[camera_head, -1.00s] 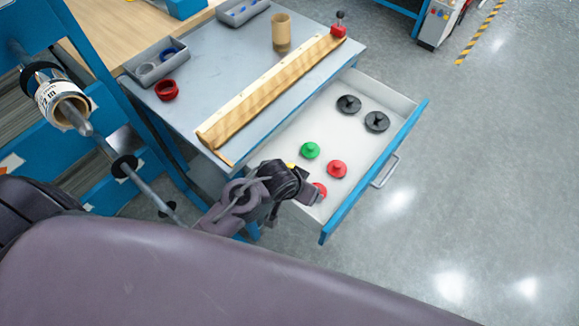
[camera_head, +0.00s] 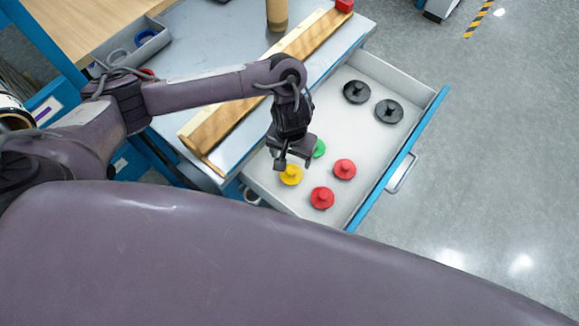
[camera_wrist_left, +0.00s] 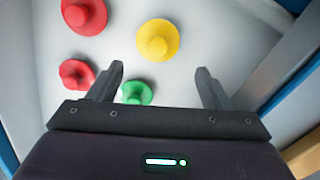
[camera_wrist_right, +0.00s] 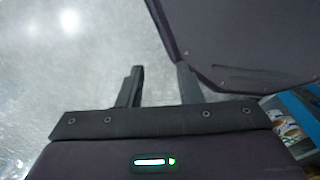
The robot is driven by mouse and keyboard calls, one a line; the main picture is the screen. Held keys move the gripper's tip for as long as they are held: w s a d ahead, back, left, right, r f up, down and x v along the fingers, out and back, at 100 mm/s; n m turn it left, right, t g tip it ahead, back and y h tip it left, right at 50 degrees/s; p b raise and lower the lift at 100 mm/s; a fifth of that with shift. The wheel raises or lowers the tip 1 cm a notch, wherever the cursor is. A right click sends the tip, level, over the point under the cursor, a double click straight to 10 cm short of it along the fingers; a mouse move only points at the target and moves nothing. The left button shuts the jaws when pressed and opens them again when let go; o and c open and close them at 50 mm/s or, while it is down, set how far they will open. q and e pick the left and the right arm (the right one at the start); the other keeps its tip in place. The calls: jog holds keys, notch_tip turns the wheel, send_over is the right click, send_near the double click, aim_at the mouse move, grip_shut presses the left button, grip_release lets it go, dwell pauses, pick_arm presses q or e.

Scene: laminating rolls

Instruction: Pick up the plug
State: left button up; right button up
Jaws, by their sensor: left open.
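Several round plugs with knobs lie in an open white drawer (camera_head: 268,185). They are yellow (camera_head: 290,175), green (camera_head: 319,149), red (camera_head: 344,169), another red (camera_head: 322,198), and two black ones (camera_head: 357,92) (camera_head: 389,111). My left gripper (camera_head: 293,163) is open and empty above the drawer, partly covering the green plug. In the left wrist view, the green plug (camera_wrist_left: 137,92) shows between the fingers (camera_wrist_left: 160,75), nearer the left one; the yellow plug (camera_wrist_left: 157,40) is farther out, and two red plugs are at the left. My right gripper (camera_wrist_right: 160,70) is open and empty, over the grey floor.
The drawer's blue front (camera_head: 400,158) and white walls surround the plugs. Above it, the bench top (camera_head: 205,88) carries a long wooden piece (camera_head: 255,83), a brown cylinder (camera_head: 277,15) and a grey bin (camera_head: 140,48). Open floor lies to the right.

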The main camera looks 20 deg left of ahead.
aim_at(291, 170)
pick_arm(q)
jog(key=f, duration=0.1)
jog(key=f+b, duration=0.1)
jog(key=f, duration=0.1)
jog(key=shift+s+d+b, duration=0.2)
jog(key=shift+s+b, duration=0.1)
jog(key=shift+f, duration=0.35)
notch_tip(291, 170, down, 4)
jog(key=b, duration=0.3)
jog(key=shift+s, duration=0.15)
jog(key=shift+f, duration=0.4)
jog(key=shift+c, duration=0.2)
jog(key=c, duration=0.7)
jog(key=shift+c, duration=0.2)
pick_arm(e)
jog(key=f, duration=0.2)
jog(key=s+f, duration=0.1)
jog(key=d+f, duration=0.1)
jog(key=f, duration=0.1)
jog(key=shift+s+f, duration=0.15)
jog(key=shift+f, duration=0.15)
